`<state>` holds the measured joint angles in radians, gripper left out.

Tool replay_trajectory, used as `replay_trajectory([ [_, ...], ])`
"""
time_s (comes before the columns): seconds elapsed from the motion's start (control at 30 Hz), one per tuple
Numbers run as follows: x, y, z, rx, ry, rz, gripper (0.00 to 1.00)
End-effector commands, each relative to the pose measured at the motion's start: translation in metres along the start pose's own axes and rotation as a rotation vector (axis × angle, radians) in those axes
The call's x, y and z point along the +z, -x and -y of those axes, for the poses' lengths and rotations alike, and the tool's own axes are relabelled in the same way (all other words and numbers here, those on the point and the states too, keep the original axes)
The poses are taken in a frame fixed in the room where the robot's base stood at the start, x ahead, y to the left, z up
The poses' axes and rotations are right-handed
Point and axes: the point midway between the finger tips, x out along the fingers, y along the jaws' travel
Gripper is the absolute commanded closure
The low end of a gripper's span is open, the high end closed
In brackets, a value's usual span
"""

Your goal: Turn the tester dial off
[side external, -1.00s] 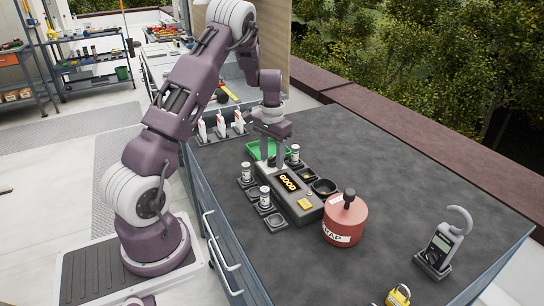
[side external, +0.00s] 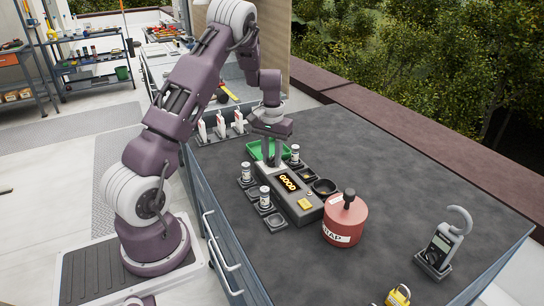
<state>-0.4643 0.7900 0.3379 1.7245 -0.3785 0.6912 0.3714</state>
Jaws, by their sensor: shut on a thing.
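The tester (side external: 301,214) is a long dark grey box on the dark worktop, with a lit display (side external: 288,183) that reads GOOD and a yellow square (side external: 305,203) at its near end. My gripper (side external: 272,162) points down at the tester's far end, its fingers lined up one behind the other in this view. It is shut on the tester dial, which the fingers hide; I cannot read the dial's setting.
Small white canisters (side external: 265,198) stand on holders beside the tester, with dark bowls (side external: 325,187) to its right. A green tray (side external: 253,150) lies behind my gripper. A red container (side external: 345,222) stands near the tester's near end. A clamp meter (side external: 440,248) stands at far right.

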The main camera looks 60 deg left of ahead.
Motion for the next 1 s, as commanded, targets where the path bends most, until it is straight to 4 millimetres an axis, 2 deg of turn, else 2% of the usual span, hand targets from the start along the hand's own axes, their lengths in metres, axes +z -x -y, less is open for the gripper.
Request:
replay_trajectory([
  [0.5,0.0005,0.0003,0.0,0.0,0.361,0.001,1.0],
  [1.0,0.0006,0.0001,-0.0003,0.0,0.462,0.002,1.0],
])
